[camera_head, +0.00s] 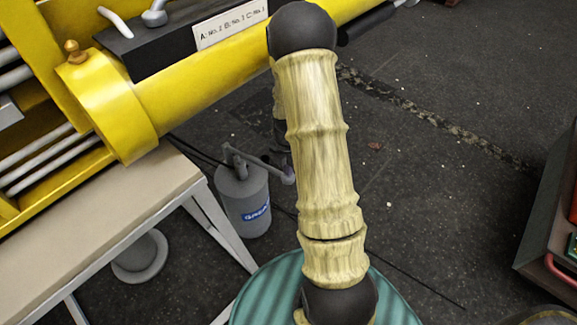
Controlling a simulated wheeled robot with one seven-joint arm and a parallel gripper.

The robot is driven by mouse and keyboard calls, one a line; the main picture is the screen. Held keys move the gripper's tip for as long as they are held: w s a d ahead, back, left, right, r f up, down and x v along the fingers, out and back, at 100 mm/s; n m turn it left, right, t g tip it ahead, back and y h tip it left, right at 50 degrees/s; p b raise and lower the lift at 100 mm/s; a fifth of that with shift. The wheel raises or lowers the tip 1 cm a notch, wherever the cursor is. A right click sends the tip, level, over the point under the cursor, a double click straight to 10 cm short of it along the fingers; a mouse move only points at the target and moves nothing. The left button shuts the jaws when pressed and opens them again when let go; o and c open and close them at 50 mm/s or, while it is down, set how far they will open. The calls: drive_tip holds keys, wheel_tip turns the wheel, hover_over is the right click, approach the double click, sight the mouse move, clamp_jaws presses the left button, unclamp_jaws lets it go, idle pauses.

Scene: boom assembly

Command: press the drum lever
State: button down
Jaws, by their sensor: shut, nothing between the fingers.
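The grey drum (243,200) stands on the dark floor beside the bench leg, with a blue label on its front. Its lever (258,164) is a grey bar that slants from the drum's top down to the right, ending in a purplish-grey tip. My gripper (284,150) is mostly hidden behind my own upper arm link. Only a small dark part of it shows, close above the lever's right end. It is shut and empty. I cannot tell whether it touches the lever.
A yellow boom (190,85) crosses the upper left above a pale bench (100,215). A teal round top (262,300) is at the bottom behind my arm. A dark red-edged cabinet (550,225) stands at the right. The floor between is mostly open.

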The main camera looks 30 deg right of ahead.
drive_tip(key=shift+f, duration=0.1)
drive_tip(key=s+d+f+b, duration=0.1)
drive_tip(key=s+f+b, duration=0.2)
drive_tip(key=f, duration=0.8)
drive_tip(key=shift+s+f+b, duration=0.15)
drive_tip(key=shift+s+b, duration=0.2)
drive_tip(key=shift+b, duration=0.85)
drive_tip(key=shift+s, duration=0.1)
wheel_tip(320, 180, up, 11)
drive_tip(key=s+d+p, duration=0.1)
drive_tip(key=p, duration=0.8)
drive_tip(key=shift+s+p, duration=0.3)
